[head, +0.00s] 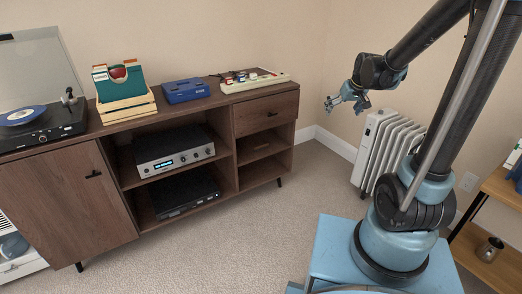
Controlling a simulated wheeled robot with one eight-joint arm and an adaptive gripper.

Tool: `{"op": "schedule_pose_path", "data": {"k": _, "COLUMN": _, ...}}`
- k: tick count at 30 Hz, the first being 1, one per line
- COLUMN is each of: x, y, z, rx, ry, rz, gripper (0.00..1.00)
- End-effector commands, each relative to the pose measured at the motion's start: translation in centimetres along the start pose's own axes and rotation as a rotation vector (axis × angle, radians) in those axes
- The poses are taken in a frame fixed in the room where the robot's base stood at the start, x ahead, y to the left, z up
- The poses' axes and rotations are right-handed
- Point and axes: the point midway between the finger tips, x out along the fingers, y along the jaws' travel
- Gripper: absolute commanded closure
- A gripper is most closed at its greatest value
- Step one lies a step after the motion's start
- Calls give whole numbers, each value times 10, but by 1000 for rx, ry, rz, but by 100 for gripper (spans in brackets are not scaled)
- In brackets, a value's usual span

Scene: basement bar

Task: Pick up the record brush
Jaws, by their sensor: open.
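I cannot make out the record brush for certain. Several small red, white and dark items (240,76) sit on a cream tray-like object (270,84) at the right end of the wooden sideboard top (218,98), too small to identify. My gripper (343,106) is open and empty, held in the air to the right of the sideboard, in front of the wall and apart from everything.
The sideboard also bears a turntable (52,124) with its lid up, a crate of records (126,110) and a blue box (186,91). A white radiator (385,150) stands below my gripper. A wooden shelf (500,188) is at right. Carpet (235,240) in front is clear.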

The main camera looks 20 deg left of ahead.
Motion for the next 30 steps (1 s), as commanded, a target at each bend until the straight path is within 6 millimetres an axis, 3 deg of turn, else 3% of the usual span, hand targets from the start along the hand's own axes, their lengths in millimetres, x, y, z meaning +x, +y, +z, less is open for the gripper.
{"op": "schedule_pose_path", "data": {"k": 6, "x": 52, "y": -22, "z": -47, "rx": -62, "ry": 47, "rz": -34, "gripper": 0}}
{"op": "schedule_pose_path", "data": {"k": 15, "x": 129, "y": -62, "z": -96, "rx": -142, "ry": 114, "rz": -80, "gripper": 0}}
{"op": "schedule_pose_path", "data": {"k": 24, "x": 214, "y": -111, "z": -126, "rx": -217, "ry": 182, "rz": -127, "gripper": 0}}
{"op": "schedule_pose_path", "data": {"k": 30, "x": 273, "y": -147, "z": -134, "rx": -264, "ry": 227, "rz": -159, "gripper": 0}}
